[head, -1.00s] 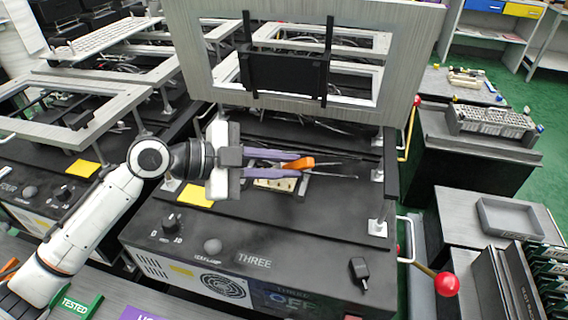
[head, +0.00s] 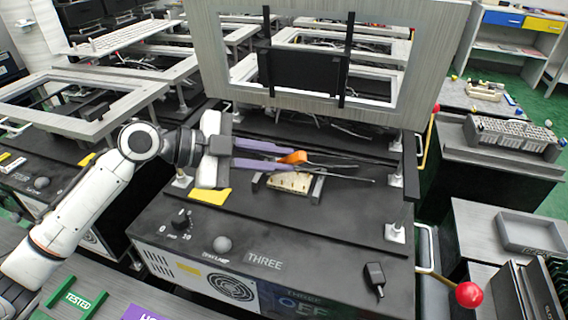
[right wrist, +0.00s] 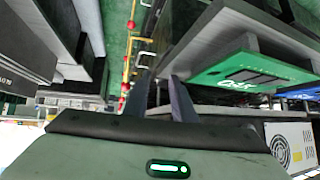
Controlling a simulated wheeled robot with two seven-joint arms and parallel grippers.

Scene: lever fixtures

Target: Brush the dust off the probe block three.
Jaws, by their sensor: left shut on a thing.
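The cream probe block (head: 289,183) sits on the black top of the station marked THREE (head: 265,259), between short grey side pieces. Small dark spots show on it; I cannot tell whether they are dust. My left gripper (head: 290,157) has purple fingers and is shut on an orange-handled tool (head: 297,157), probably the brush. The tool lies behind and above the block in the head view; its bristles are not clear, and I see no contact. My right gripper (right wrist: 160,78) shows two dark fingers apart with nothing between them in the right wrist view.
A framed panel with a black box (head: 302,72) stands up behind the block. A yellow note (head: 210,196) lies left of the block. A red-knobbed lever (head: 469,294) sticks out at the right. A green TESTED sign (head: 76,300) lies at front left.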

